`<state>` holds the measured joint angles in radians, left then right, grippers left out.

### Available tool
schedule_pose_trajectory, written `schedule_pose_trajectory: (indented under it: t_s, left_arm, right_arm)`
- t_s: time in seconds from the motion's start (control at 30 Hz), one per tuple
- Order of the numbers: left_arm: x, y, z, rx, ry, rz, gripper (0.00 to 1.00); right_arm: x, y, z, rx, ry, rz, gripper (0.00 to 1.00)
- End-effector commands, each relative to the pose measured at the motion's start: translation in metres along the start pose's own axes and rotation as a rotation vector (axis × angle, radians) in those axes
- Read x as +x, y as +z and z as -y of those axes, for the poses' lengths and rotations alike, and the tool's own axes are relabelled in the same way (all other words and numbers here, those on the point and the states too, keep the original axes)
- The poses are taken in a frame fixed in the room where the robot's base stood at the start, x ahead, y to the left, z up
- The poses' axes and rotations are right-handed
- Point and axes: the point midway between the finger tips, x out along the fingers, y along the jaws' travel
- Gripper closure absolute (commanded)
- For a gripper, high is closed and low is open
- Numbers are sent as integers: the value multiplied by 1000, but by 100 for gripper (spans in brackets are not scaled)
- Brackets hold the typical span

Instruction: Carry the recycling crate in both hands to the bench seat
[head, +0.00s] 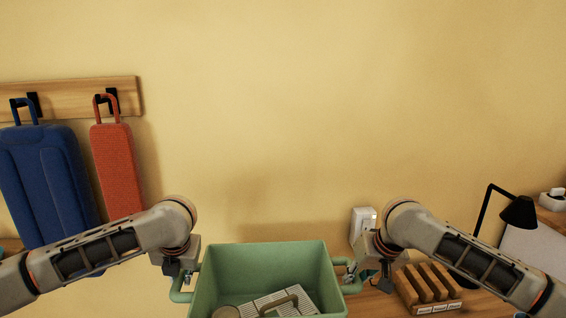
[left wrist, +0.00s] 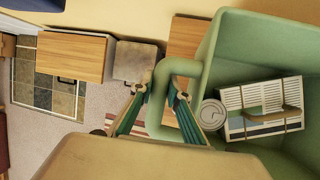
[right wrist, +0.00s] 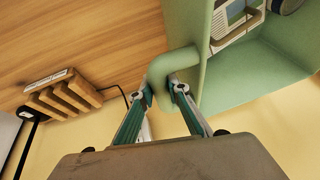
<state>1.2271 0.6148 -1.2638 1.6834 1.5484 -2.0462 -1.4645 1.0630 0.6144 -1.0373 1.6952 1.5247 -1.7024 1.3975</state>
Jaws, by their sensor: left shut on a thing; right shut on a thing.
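The recycling crate (head: 262,262) is a green open box with a loop handle on each side, at the bottom middle of the head view. My left gripper (head: 186,278) is shut on its left handle, and the left wrist view shows the fingers around that handle (left wrist: 160,110). My right gripper (head: 352,276) is shut on the right handle, which also shows in the right wrist view (right wrist: 172,70). Inside the crate lie a bundle of papers (left wrist: 262,108) tied with a brown band and a round tin (left wrist: 213,114). The crate looks about level; its underside is hidden. I cannot identify the bench seat.
A wooden desk (right wrist: 90,30) lies under the right side, with a slotted wooden rack (head: 428,286) and a black lamp (head: 517,212). Blue (head: 45,180) and red (head: 117,165) bags hang on the left wall. A wooden-topped unit (left wrist: 75,56) and floor show in the left wrist view.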

Motion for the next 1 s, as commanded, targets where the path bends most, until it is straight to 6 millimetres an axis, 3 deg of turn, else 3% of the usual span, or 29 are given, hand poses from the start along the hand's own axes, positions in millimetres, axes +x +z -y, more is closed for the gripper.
schedule_pose_trajectory:
  t_s: [0.2, 0.43, 1.0]
  left_arm:
    - [3, 13, -4, -5, 8, 5, 100]
    - [3, 12, -4, -4, 8, 6, 100]
    - [-17, -38, -7, -1, 8, 7, 100]
  right_arm:
    - [2, -13, -4, 2, 7, -5, 100]
    - [2, -11, -4, 1, 7, -6, 100]
    - [-18, 38, -1, 1, 8, -6, 100]
